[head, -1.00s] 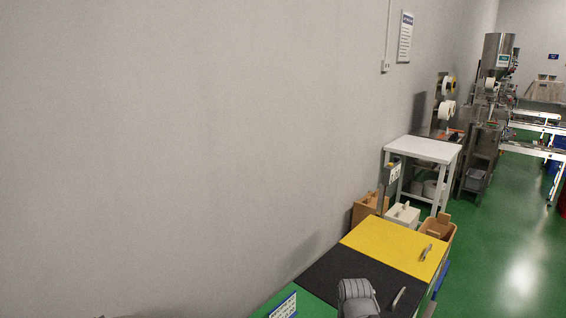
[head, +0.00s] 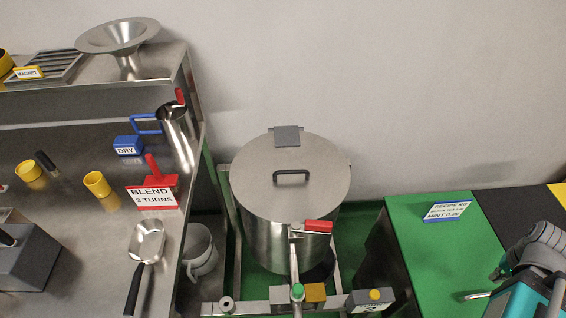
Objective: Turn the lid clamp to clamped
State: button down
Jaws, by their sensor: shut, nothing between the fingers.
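A steel drum (head: 268,222) with a flat round lid (head: 270,175) stands against the wall in the middle of the head view. The lid clamp has a red handle (head: 317,226) at the drum's front rim. The handle points to the right, roughly along the rim; I cannot tell from it whether the clamp is clamped. The lid is down on the drum, with a dark loop handle (head: 291,174) on top. Part of my arm shows at the lower right, well away from the clamp. I cannot make out my gripper's fingers.
A steel bench (head: 75,240) at left carries a scoop (head: 147,240), yellow cups and a BLEND sign (head: 151,196). A pipe with a green-topped valve (head: 297,292) is in front.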

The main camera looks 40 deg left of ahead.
aim_at(310, 226)
jog(key=k, duration=1.75)
jog(key=u, duration=1.15)
jog(key=i, duration=1)
